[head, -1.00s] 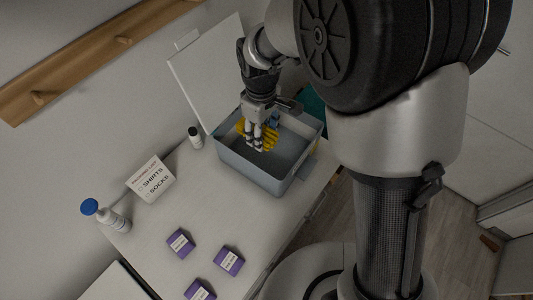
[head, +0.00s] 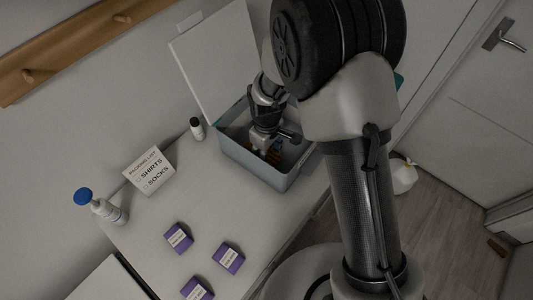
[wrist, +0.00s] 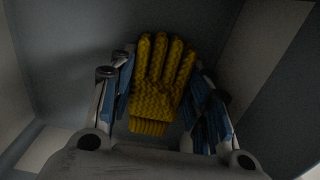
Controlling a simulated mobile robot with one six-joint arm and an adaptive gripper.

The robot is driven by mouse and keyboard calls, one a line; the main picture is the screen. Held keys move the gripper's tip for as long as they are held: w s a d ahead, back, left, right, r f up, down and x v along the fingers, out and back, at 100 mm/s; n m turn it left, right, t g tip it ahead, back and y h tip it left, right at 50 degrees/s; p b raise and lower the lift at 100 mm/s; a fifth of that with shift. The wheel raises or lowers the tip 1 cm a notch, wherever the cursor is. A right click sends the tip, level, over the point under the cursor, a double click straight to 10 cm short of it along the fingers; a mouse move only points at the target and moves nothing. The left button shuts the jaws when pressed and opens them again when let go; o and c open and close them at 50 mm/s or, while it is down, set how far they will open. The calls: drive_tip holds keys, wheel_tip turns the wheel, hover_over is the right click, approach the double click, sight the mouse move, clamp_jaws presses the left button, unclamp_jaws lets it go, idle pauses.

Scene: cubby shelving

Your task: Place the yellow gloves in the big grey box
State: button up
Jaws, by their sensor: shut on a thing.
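The big grey box (head: 256,171) stands open on the white table with its lid raised at the back. My gripper (head: 270,153) reaches down inside the box, below its rim. In the wrist view, the yellow knitted gloves (wrist: 162,78) are between the two blue-padded fingers of my gripper (wrist: 162,92), with the glove fingers pointing away. My gripper is shut on the gloves. In the head view only a small bit of yellow shows, as my gripper and arm hide the rest. I cannot tell whether the gloves touch the box floor.
A small white bottle with a black cap (head: 197,129) stands close to the box's left side. A packing list card (head: 150,171), a blue-capped bottle (head: 105,208) and several purple boxes (head: 178,238) are on the table. The box lid (head: 212,62) stands up behind.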

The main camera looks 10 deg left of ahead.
drive_tip(key=shift+r, duration=0.1)
drive_tip(key=o, duration=1.1)
drive_tip(key=s+d+r+m+t+p, duration=0.1)
drive_tip(key=d+r+p, duration=0.15)
drive_tip(key=r, duration=0.75)
drive_tip(key=d+r+m+p, duration=0.1)
drive_tip(key=d+r+m, duration=0.15)
drive_tip(key=r, duration=0.85)
drive_tip(key=s+d+r+m+t, duration=0.1)
drive_tip(key=s+d+r+m, duration=0.2)
drive_tip(key=s+d+r, duration=0.1)
drive_tip(key=s+d+r+m+t, duration=0.1)
drive_tip(key=s+d+r+m, duration=0.2)
drive_tip(key=s+d, duration=0.3)
drive_tip(key=s+d+r+m+t, duration=0.1)
drive_tip(key=s+d+r+m, duration=0.2)
drive_tip(key=s+d, duration=0.3)
drive_tip(key=shift+s+r+t, duration=0.3)
drive_tip(key=shift+s+r, duration=0.4)
drive_tip(key=shift+r, duration=0.15)
